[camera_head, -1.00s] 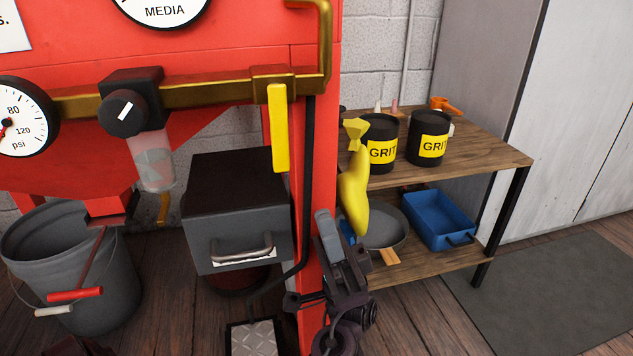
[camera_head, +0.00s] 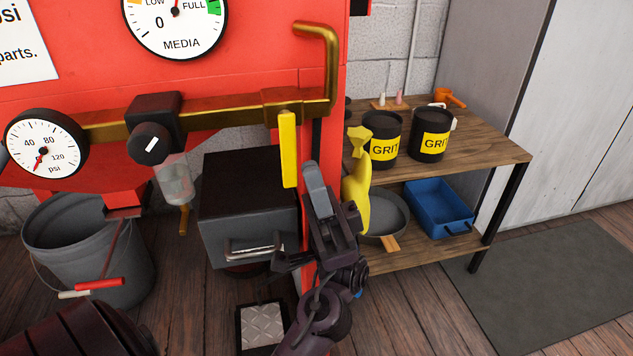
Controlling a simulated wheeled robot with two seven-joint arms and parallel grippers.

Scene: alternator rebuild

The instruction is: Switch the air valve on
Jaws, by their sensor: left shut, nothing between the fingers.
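The air valve's yellow lever (camera_head: 288,150) hangs almost straight down from the brass valve body (camera_head: 284,106), across the line of the horizontal brass pipe (camera_head: 222,115). My left gripper (camera_head: 316,180) is shut and empty. I cannot tell the depth gap; no contact is visible. The psi gauge (camera_head: 45,142) on the left has its red needle toward the low end. My right gripper is not in view.
A regulator with a black knob (camera_head: 150,143) sits on the pipe. Below are a grey box (camera_head: 248,205) with a handle, a grey bucket (camera_head: 85,250) and a pedal (camera_head: 262,326). A wooden shelf (camera_head: 465,150) with grit cans stands at right. A yellow object (camera_head: 356,190) is partly behind my gripper.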

